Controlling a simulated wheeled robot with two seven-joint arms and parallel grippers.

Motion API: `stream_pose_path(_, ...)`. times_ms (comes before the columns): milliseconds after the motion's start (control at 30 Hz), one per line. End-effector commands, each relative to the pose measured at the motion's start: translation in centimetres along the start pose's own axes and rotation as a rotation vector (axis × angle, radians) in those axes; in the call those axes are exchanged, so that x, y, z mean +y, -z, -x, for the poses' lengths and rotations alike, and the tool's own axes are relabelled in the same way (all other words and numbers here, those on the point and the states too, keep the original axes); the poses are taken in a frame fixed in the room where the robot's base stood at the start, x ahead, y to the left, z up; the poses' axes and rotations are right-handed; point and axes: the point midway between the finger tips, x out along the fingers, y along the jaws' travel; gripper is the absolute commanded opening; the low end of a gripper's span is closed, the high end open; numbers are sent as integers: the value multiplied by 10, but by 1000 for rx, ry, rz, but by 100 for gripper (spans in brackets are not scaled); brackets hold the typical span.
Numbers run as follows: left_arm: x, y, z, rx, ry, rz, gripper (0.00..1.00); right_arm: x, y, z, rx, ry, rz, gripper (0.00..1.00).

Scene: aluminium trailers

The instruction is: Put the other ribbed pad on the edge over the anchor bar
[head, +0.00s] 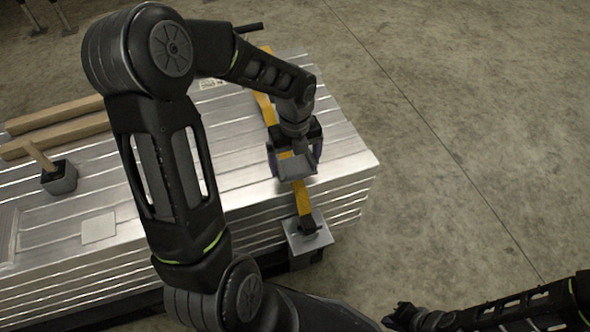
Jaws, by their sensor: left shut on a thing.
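A yellow strap (301,197) runs across the top of the ribbed aluminium stack (215,160) and over its near right edge. It ends at a dark fitting above a grey plate (318,242) beside the stack. My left gripper (296,166) is over the strap near that edge, its purple-edged fingers shut on a grey piece that looks like the ribbed pad (297,169). Whether the pad touches the edge is unclear. A dark bar (249,28) shows at the stack's far side. I cannot tell which fitting is the anchor bar. My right gripper (396,314) is low at right, away from the stack; its jaw state is unclear.
Wooden beams (62,121) lie on the stack at left. The concrete floor (460,130) at right is clear.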

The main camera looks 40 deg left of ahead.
Motion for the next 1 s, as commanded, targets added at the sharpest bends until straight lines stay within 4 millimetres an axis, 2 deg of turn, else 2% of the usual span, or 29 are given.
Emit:
stream_pose_path(133, 0, 0, -8, 2, -2, -1, 48, 1, 0, -3, 0, 0, 0, 0)
stream_pose_path(333, 0, 1, -36, 2, -2, -1, 48, 5, 0, -13, 0, 0, -1, 0)
stream_pose_path(767, 0, 0, -41, 0, 0, -1, 48, 5, 0, -13, 0, 0, -1, 0)
stream_pose_path(800, 0, 0, -41, 0, 0, -1, 92, 5, 0, -13, 0, 0, -1, 0)
stream_pose_path(900, 0, 0, -40, 0, 0, 0, 100, 5, 0, -13, 0, 0, -1, 0)
stream_pose_path(1000, 0, 0, -40, 0, 0, 0, 100, 5, 0, -13, 0, 0, -1, 0)
